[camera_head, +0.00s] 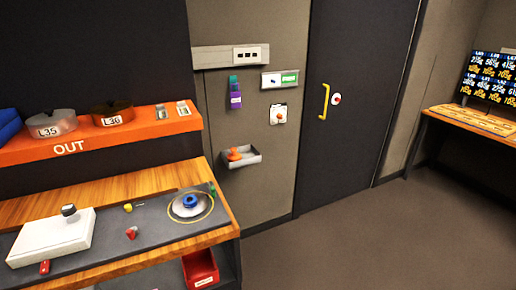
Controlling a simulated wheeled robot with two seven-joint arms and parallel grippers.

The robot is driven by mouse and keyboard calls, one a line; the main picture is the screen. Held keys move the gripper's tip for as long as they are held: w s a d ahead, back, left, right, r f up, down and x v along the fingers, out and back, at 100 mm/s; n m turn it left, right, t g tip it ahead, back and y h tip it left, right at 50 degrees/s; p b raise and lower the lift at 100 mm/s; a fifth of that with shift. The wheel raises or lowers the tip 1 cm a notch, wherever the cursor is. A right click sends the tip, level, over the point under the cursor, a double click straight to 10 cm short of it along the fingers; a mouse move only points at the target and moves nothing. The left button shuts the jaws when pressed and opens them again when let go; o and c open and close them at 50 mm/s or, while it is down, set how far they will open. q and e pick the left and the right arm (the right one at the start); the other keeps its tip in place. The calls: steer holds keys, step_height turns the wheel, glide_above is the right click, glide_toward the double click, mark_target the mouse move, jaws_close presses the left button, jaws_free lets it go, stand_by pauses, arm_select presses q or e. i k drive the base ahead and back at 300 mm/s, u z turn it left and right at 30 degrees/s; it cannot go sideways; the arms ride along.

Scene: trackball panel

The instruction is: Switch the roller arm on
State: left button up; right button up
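No part is clearly identifiable as the roller arm or its switch. On the dark mat (110,245) of the wooden workbench sits a white box (45,241) with a black knob (68,210) at its back edge and a red piece (44,267) at its front. To its right are a small yellow-tipped part (127,208), a small red part (131,233) and a round silver disc (181,211) with a blue ring (190,201) on it. Neither gripper is in view.
An orange shelf (150,124) marked OUT holds bins (52,125) above the bench. A wall switch plate (278,114), a small wall tray (240,158) and a dark door (358,60) with a yellow handle (324,101) are behind. Floor (390,240) at right is clear.

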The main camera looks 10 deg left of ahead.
mark_target(212, 189)
steer(key=z, duration=0.7)
steer(key=k, duration=0.95)
steer(key=z, duration=1.05)
steer(key=k, duration=0.45)
steer(key=z, duration=0.2)
steer(key=i, duration=1.5)
steer(key=u, duration=0.35)
steer(key=i, duration=2.05)
steer(key=u, duration=1.15)
steer(key=i, duration=1)
steer(key=u, duration=1.65)
steer(key=i, duration=0.7)
steer(key=u, duration=0.6)
